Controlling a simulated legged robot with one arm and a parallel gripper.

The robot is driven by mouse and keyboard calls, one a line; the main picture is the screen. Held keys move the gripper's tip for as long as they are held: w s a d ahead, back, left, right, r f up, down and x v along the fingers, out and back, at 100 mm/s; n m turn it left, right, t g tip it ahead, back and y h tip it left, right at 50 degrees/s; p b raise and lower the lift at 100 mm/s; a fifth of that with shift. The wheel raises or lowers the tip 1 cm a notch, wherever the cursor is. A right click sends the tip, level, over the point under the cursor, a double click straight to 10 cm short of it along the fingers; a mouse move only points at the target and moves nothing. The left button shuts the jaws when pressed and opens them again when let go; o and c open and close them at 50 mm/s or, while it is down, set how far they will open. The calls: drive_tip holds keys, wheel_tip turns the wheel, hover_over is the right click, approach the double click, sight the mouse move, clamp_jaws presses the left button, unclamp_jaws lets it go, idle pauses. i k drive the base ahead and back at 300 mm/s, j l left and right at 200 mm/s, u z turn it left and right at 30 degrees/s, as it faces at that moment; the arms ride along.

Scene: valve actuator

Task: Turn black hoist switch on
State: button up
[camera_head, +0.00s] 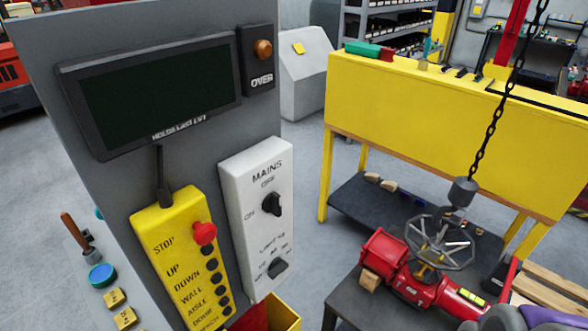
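A white switch box (234,185) marked MAINS is mounted on the grey panel, left of the middle of the head view. A black rotary switch (272,204) sits on its upper part, with ON printed to its left and OFF above it. The way its pointer faces is too small to tell for sure. A second black knob (278,267) is lower on the same box, with small labels I cannot read. Nothing touches either knob. I see no gripper that I can make out in this view.
A yellow control box (150,223) with a red stop button (204,233) hangs just left of the switch box. A dark display (155,92) is above. A red valve actuator (415,287) with a handwheel stands at right, under a chain (490,137).

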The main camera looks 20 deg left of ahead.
sight(272, 203)
drive_tip(key=u, duration=0.4)
drive_tip(key=k+u, duration=0.15)
drive_tip(key=u, duration=0.65)
drive_tip(key=k+l, duration=0.15)
drive_tip(key=l, duration=0.25)
drive_tip(key=k+l+z, duration=0.1)
drive_tip(key=l, duration=0.25)
